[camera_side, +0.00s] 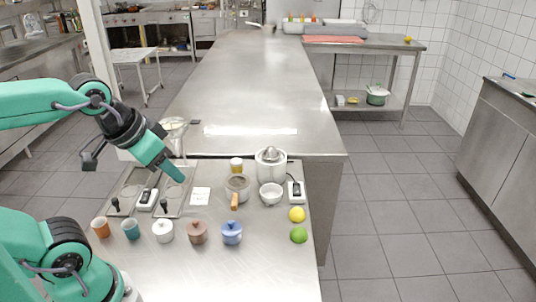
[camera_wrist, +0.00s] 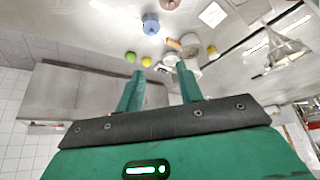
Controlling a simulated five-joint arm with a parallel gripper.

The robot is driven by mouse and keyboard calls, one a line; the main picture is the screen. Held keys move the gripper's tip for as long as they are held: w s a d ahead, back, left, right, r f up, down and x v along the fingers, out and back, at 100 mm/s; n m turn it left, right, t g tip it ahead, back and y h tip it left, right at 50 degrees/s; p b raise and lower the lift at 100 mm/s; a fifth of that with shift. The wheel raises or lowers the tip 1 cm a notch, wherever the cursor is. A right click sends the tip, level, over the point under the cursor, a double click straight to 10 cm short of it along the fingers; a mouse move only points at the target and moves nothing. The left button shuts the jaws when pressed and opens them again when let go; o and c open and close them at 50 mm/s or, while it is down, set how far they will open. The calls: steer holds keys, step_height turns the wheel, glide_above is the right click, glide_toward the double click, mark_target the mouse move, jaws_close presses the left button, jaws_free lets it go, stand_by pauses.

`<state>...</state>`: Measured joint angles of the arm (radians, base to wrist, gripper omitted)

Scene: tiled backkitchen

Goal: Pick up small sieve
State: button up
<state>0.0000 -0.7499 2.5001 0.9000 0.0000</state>
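The small sieve (camera_side: 238,184) has a round grey mesh bowl and an orange-brown handle pointing toward the front of the steel worktop. In the wrist view its handle (camera_wrist: 173,44) shows near the top centre, beyond my fingertips. My gripper (camera_side: 176,174) is in the air to the left of the sieve in the side view, angled downward and apart from it. In the wrist view my gripper (camera_wrist: 160,71) has its two green fingers spread, with nothing held between them.
A lemon (camera_side: 297,214) and lime (camera_side: 299,235) lie right.

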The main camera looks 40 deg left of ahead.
steer(key=shift+o, duration=0.6)
steer(key=n+g, duration=0.5)
steer(key=n, duration=0.4)
glide_above(235, 193)
steer(key=f, duration=1.1)
steer(key=shift+s+d+f, duration=0.15)
steer(key=shift+s+f, duration=0.1)
steer(key=shift+f, duration=0.05)
steer(key=shift+w+f+g, duration=0.2)
steer(key=shift+f+g, duration=0.1)
steer(key=shift+f, duration=1.3)
